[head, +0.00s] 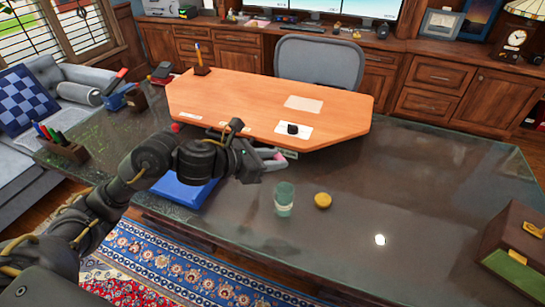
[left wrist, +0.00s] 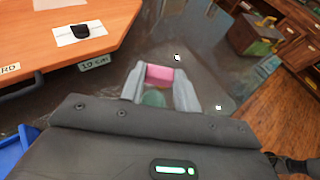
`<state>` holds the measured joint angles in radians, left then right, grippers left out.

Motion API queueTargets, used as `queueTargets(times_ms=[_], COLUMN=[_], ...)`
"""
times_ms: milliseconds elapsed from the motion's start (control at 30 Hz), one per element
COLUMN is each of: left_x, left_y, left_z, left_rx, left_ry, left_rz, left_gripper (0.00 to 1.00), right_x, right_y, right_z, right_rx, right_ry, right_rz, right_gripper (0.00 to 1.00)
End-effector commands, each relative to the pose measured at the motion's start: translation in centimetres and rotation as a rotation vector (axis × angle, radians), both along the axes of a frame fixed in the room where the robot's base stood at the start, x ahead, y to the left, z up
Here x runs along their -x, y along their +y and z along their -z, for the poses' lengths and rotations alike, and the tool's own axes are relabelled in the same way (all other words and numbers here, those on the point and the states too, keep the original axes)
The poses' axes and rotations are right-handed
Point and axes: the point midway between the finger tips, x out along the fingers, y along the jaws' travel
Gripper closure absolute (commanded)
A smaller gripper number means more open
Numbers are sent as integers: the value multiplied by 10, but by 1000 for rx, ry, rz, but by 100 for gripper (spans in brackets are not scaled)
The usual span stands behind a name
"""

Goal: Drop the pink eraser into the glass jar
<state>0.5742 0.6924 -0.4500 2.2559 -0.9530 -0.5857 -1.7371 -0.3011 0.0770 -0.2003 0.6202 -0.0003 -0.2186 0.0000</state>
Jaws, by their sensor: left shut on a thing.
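The pink eraser (left wrist: 159,74) is held between the fingertips of my left gripper (left wrist: 160,82) in the left wrist view. In the head view my left gripper (head: 274,163) points right, above the dark glossy table, and a bit of pink eraser (head: 279,155) shows at its tips. The greenish glass jar (head: 284,199) stands upright on the table, lower in the picture than the gripper and apart from it. In the left wrist view the jar (left wrist: 153,99) shows between the fingers, partly hidden. My right gripper is in neither view.
A round yellow object (head: 323,201) sits just right of the jar. A raised orange wooden board (head: 250,100) lies behind the gripper. A blue object (head: 183,191) is under my left arm. A brown box (head: 515,250) stands at the right. The table between is clear.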

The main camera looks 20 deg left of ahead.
Motion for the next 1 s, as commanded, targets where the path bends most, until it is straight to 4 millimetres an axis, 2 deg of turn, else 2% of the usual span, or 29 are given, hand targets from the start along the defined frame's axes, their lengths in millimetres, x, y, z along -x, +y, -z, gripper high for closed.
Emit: queueTargets(times_ms=[400, 600, 767, 800, 967, 1000], left_x=[0, 0, 0, 0, 0, 0], left_y=[0, 0, 0, 0, 0, 0], left_z=[49, 53, 52, 52, 52, 53], left_rx=[1, 1, 1, 1, 1, 1], left_ry=[2, 0, 0, 0, 1, 1], left_rz=[-1, -1, -1, -1, 0, 0], left_gripper=[90, 90, 90, 65, 44, 43], right_x=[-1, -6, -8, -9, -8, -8], right_y=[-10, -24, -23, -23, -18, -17], right_z=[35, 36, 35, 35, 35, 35], right_rx=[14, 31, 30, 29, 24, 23], right_ry=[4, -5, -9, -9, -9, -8], right_rz=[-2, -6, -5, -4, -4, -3], right_gripper=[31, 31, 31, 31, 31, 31])
